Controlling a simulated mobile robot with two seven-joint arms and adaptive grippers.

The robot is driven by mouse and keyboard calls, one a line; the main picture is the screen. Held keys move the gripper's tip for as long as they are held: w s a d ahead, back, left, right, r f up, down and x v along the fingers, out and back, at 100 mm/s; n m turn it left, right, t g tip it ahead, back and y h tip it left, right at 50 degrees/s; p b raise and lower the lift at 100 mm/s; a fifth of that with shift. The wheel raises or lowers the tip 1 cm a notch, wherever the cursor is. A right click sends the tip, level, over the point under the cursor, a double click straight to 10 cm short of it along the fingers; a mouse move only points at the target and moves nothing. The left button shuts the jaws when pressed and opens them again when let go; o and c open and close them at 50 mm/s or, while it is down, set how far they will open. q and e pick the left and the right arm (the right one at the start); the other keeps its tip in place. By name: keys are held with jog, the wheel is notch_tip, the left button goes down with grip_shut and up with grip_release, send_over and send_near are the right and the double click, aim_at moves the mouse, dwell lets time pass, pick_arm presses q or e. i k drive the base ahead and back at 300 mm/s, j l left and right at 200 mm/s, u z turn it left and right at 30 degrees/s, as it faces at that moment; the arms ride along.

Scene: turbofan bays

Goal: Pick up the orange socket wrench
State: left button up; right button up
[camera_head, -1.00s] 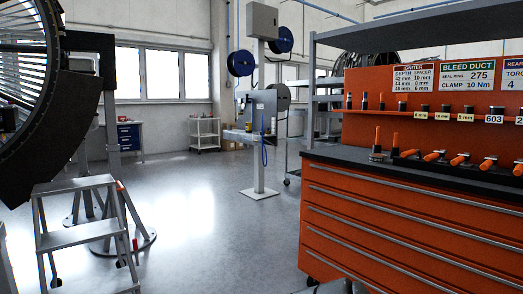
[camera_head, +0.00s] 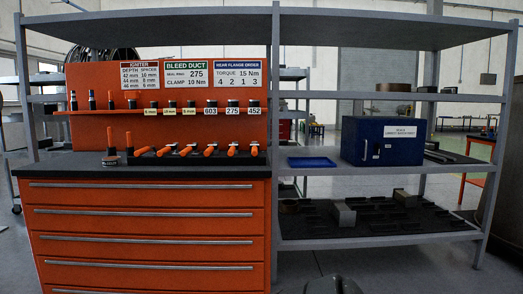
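Several orange-handled tools (camera_head: 211,150) lie in a row in a black rack on top of the orange tool cabinet (camera_head: 150,221). Two more orange-handled tools stand upright at the left of the row, one at a small dark block with a label (camera_head: 110,158) and one just right of it (camera_head: 129,143). I cannot tell at this size which of them is the socket wrench.
An orange back panel (camera_head: 90,90) carries signs and a ledge of small parts. To the right, a grey shelf unit (camera_head: 400,170) holds a blue box (camera_head: 382,141), a blue tray (camera_head: 312,162) and a dark mat with parts. Floor shows below the shelf.

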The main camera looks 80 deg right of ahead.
aim_at(255, 152)
jog(key=z, duration=2.55)
jog(key=i+l, duration=0.15)
jog(key=l, duration=0.2)
jog(key=i+l, duration=0.15)
jog(key=l, duration=0.2)
jog(key=i+l, duration=0.15)
jog(key=l, duration=0.2)
jog(key=i+l, duration=0.15)
jog(key=l, duration=0.2)
jog(key=i+l, duration=0.15)
jog(key=l, duration=0.15)
jog(key=i+l, duration=0.2)
jog(key=l, duration=0.15)
jog(key=i+l, duration=0.15)
jog(key=l, duration=0.2)
jog(key=u, duration=0.05)
